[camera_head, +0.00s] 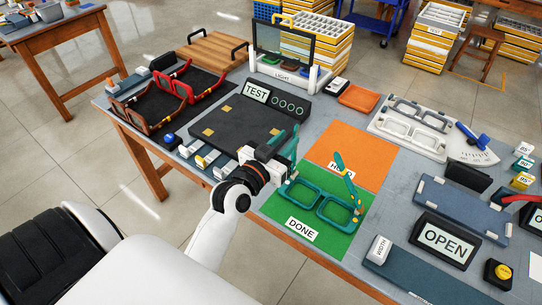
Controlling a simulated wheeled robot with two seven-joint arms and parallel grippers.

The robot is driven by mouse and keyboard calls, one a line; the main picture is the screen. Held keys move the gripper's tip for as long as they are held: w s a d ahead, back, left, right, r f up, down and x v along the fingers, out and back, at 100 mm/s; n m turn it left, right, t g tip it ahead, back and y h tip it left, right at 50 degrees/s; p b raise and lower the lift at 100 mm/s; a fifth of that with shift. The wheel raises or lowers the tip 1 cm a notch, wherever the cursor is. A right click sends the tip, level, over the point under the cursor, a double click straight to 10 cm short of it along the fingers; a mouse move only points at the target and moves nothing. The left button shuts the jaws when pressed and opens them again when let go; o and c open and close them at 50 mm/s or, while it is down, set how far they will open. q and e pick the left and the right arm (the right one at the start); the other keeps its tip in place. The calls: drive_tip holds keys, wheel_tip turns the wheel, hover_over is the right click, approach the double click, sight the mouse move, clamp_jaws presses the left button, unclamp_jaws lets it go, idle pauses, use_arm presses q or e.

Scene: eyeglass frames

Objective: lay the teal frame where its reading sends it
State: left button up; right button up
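The teal frame (321,201) lies on the green DONE mat (318,241), with its lenses toward the front edge and both temples raised. Its right temple stands up over the mat. Its left temple (293,150) rises right beside my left gripper (281,157). The gripper is at the mat's upper left corner, touching or very close to that temple. I cannot tell whether the fingers are closed on it. The orange HOLD mat (362,151) is just behind and carries no frame. The TEST display (276,99) shows a row of circles. My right gripper is out of view.
A dark test plate (232,124) lies left of the mats. Red and brown frames (180,85) sit on a dark tray at the far left. A white frame gauge (410,122) is behind right.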

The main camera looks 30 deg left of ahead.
use_arm(q)
drive_tip(key=s, duration=0.7)
drive_tip(key=shift+b, duration=0.4)
drive_tip(key=shift+a, duration=0.1)
